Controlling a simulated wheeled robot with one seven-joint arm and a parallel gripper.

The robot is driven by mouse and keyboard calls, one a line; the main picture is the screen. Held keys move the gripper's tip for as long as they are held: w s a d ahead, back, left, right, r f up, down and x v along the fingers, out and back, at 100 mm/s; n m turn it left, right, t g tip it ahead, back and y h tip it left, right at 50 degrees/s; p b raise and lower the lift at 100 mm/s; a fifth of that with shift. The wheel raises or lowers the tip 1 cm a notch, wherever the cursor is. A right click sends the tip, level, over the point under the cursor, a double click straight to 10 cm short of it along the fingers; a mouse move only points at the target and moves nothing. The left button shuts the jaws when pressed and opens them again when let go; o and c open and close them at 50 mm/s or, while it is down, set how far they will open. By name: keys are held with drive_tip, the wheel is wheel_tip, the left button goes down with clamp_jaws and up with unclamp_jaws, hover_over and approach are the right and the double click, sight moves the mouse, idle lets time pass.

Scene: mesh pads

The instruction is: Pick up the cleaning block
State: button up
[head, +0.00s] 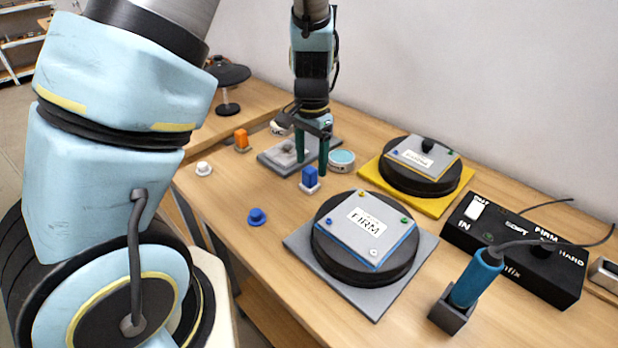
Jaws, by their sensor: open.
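My gripper (312,165) points down over the far part of the table. Its two dark green fingers are apart, with nothing seen between them. No block is labelled as the cleaning block. A small blue block (310,176) on a white base stands just in front of the fingertips; I cannot tell if they touch. An orange block (241,139) on a dark base stands to the left. A pale grey piece (284,156) lies on a grey plate (323,146) behind and left of the fingers, partly hidden by them.
A FIRM pad (368,228) on a black disc is at front centre; another padded disc (421,160) sits on a yellow plate. A black box (515,250) and a blue-handled tool (476,279) stand right. Blue (257,216) and white (204,168) knobs are left. A round tin (341,159) is near my gripper.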

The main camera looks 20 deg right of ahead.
sight(310, 169)
drive_tip(key=shift+a+f+p, duration=0.15)
drive_tip(key=shift+f+p, duration=0.45)
drive_tip(key=shift+f, duration=1.7)
drive_tip(key=shift+c, duration=0.4)
clamp_jaws()
